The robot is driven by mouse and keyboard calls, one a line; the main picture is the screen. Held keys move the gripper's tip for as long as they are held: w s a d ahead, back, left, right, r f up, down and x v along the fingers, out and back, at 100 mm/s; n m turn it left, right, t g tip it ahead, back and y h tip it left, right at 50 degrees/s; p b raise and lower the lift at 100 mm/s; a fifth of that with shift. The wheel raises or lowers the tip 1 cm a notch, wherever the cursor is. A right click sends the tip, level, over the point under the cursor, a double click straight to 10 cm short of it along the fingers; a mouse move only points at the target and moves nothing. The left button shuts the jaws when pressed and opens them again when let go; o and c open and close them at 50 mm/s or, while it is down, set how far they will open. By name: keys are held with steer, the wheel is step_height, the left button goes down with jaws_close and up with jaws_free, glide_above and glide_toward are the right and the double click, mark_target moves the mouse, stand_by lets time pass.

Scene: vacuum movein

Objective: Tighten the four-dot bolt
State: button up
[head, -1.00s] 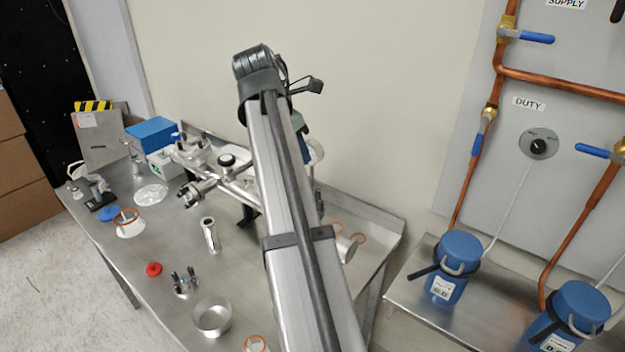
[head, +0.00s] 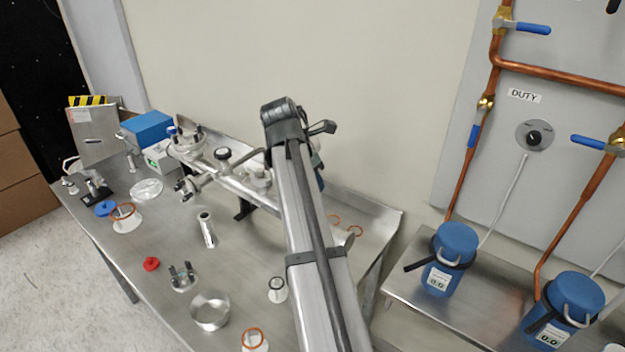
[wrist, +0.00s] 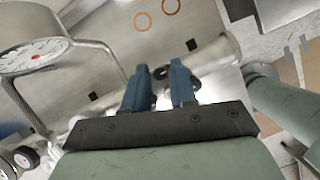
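My gripper (wrist: 159,67) points at the chamber pipework in the wrist view, its two blue fingers apart. A small dark fitting (wrist: 161,73) shows in the gap between the fingertips; I cannot tell whether they touch it. No dot marks are legible, so I cannot tell which bolt is the four-dot one. In the head view the silver pipe assembly (head: 221,173) lies along the back of the bench, with a bolted flange (head: 186,146) at its left end. My own arm hides the gripper and part of the pipework there.
A round dial gauge (wrist: 35,56) is left of the gripper. Blue canisters (head: 452,255) stand at right.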

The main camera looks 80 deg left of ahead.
jaws_close()
stand_by(0.4)
steer(key=shift+a+m+h, duration=0.1)
steer(key=shift+m+h, duration=0.5)
steer(key=shift+m, duration=0.9)
jaws_free()
